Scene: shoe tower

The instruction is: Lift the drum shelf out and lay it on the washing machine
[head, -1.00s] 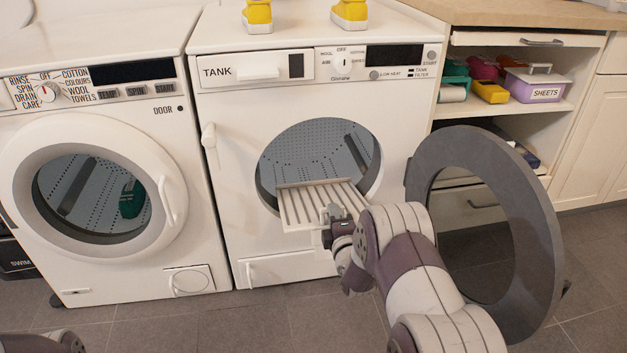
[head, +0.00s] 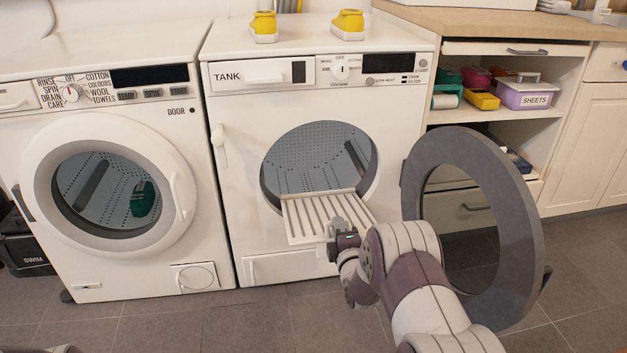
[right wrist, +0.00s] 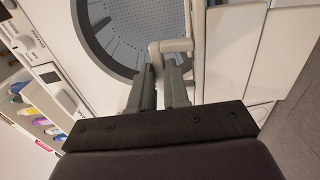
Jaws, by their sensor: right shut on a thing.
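The drum shelf (head: 318,218), a pale slatted rack, sticks out of the round opening of the dryer (head: 252,185), the right-hand machine. Its far edge lies at the opening's lower rim. My right gripper (head: 338,236) is shut on the shelf's near right part. In the right wrist view, the fingers (right wrist: 160,82) close on a pale bar of the shelf (right wrist: 176,46). The washing machine (head: 70,260) stands to the left with its round door shut and a green item inside. Its top (head: 100,48) is bare where it shows. My left gripper is not in view.
The dryer's grey ring door (head: 524,220) stands wide open to the right, close beside my right arm. Yellow shoes (head: 264,26) stand on the dryer top. An open cabinet (head: 560,70) holds several boxes. The floor in front is clear.

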